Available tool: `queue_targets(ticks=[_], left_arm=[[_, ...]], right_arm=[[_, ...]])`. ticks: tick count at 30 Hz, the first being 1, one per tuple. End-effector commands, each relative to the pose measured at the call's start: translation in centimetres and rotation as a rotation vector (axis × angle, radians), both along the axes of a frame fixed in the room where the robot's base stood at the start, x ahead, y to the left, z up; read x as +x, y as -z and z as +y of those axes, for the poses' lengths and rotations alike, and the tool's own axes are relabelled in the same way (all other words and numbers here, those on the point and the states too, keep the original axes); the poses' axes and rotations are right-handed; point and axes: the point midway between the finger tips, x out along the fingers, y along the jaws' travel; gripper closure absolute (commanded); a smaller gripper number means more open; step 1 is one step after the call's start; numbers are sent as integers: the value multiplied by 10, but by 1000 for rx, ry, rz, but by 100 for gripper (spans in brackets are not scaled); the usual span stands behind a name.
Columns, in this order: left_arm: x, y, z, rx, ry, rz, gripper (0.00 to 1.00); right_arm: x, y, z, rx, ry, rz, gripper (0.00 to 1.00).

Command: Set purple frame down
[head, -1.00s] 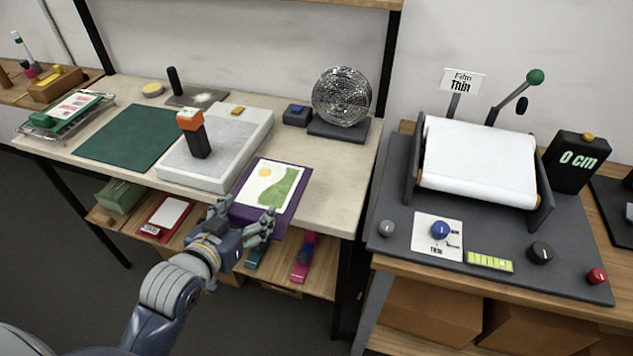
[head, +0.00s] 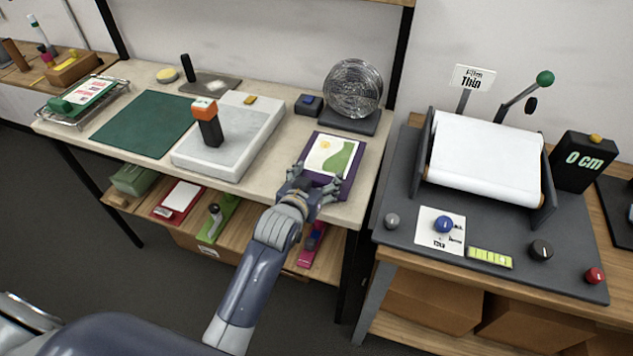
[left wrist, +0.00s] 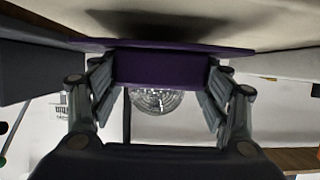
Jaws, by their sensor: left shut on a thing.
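The purple frame (head: 341,184), a flat purple board with a sun-and-green-hill picture (head: 331,157), is at the right end of the wooden worktable (head: 268,186). My left gripper (head: 318,190) is shut on its near edge. In the left wrist view, the purple frame (left wrist: 160,67) sits between the two fingers of my left gripper (left wrist: 160,90), with its flat part close to the pale tabletop surface (left wrist: 190,22). I cannot tell whether the frame fully touches the table. My right gripper is not in view.
The film-roll machine (head: 486,160) stands on a separate bench to the right.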

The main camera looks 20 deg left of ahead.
Motion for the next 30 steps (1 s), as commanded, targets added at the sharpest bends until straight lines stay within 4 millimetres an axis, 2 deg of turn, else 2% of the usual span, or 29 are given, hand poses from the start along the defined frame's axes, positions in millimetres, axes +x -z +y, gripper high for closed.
queue_targets(ticks=[1, 5, 17, 18, 20, 30], left_arm=[[-1, 8, 0, 1, -1, 6, 56], [-1, 19, 1, 0, -1, 2, 56], [-1, 25, 1, 0, -1, 0, 56], [-1, 25, 1, 0, -1, 1, 23], [-1, 25, 1, 0, -1, 2, 10], [-1, 25, 1, 0, -1, 1, 10]], right_arm=[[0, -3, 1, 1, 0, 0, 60], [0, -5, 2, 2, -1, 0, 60], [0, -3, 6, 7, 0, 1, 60], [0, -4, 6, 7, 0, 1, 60], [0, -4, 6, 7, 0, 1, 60], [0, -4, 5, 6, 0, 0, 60]])
